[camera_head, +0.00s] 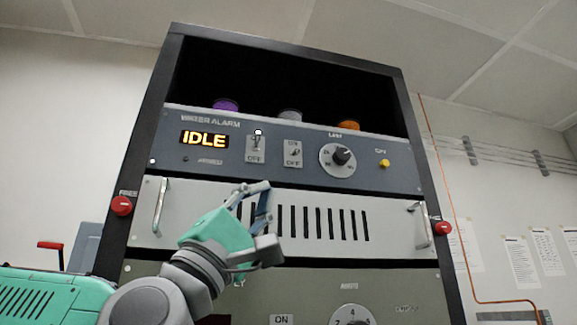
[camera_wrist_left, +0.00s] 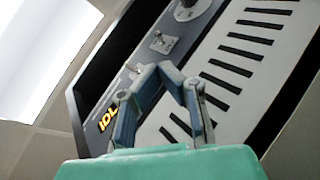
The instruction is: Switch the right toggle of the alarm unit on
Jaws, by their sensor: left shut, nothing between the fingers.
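The alarm unit (camera_head: 220,124) is a blue-grey panel high in a black rack, with an amber display reading IDLE. Its left toggle (camera_head: 257,138) points up, covering the top of its plate. Its right toggle (camera_head: 295,152) sits between ON and OFF labels; the lever is too small to read surely. Both toggles show in the left wrist view, the right one (camera_wrist_left: 163,42) beyond the fingers. My left gripper (camera_head: 262,187) is shut and empty, in front of the white vented panel, below the toggles and apart from them. It also shows in the left wrist view (camera_wrist_left: 160,72). My right gripper is out of view.
A round knob (camera_head: 342,157) and a yellow button (camera_head: 384,163) lie right of the toggles. The white vented panel (camera_head: 385,235) below has protruding handles (camera_head: 160,206) at both ends. Red knobs (camera_head: 121,205) stick out from the rack sides. An open dark bay lies above the alarm unit.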

